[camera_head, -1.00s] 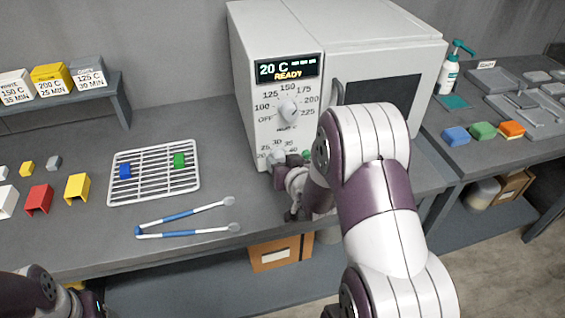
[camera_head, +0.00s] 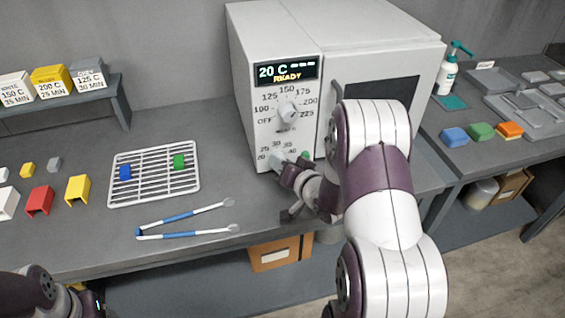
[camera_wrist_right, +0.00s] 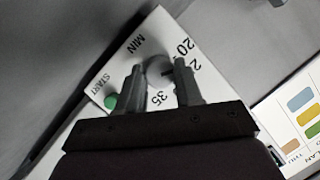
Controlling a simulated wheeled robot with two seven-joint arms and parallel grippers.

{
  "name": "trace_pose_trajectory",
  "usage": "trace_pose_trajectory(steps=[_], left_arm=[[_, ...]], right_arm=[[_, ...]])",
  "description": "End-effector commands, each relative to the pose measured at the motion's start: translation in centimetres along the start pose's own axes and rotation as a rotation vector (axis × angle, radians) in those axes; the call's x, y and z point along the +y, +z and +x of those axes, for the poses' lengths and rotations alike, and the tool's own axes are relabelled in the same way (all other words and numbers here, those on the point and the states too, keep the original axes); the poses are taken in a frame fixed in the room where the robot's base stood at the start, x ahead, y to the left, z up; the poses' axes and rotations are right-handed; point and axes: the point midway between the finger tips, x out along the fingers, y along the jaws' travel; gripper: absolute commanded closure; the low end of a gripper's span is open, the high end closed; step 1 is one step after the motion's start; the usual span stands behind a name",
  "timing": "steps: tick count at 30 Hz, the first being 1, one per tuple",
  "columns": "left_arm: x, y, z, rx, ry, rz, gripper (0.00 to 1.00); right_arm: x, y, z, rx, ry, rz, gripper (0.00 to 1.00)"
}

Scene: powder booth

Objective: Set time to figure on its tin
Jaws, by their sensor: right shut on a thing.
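The oven (camera_head: 331,75) has a front panel with a temperature dial (camera_head: 288,112) above a time dial (camera_head: 277,157). The display (camera_head: 287,71) reads 20 C and READY. My right gripper (camera_head: 285,163) is at the time dial; in the right wrist view its fingers (camera_wrist_right: 160,72) are shut on the round time knob (camera_wrist_right: 157,68), beside the 20 and 35 marks. Its pointer cannot be read. The tins stand on the left shelf: white (camera_head: 16,87) 150 C 35 MIN, yellow (camera_head: 51,82) 200 C 25 MIN, grey (camera_head: 88,76) 125 C 30 MIN. My left arm shows at bottom left; its jaws are unclear.
A wire rack (camera_head: 150,188) holds a blue and a green piece. Blue-handled tongs (camera_head: 185,216) lie in front of it. Red and yellow pieces stand to the left. The green start button (camera_wrist_right: 110,101) is close to the fingers. A side table (camera_head: 480,160) is at right.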

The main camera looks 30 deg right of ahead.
Motion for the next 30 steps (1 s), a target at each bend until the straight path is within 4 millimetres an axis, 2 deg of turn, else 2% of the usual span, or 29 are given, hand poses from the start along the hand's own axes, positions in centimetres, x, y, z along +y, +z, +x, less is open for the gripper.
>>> trace_pose_trajectory(steps=[13, 30], left_arm=[[0.00, -0.08, -0.71, 0.000, 0.000, 0.000, 0.35], [0.00, -0.07, -0.57, 0.000, 0.000, 0.000, 0.35]], right_arm=[[0.33, 0.13, 0.02, 0.010, -0.162, 0.389, 0.95], [0.56, 0.35, 0.14, 0.026, -0.355, 0.845, 0.95]])
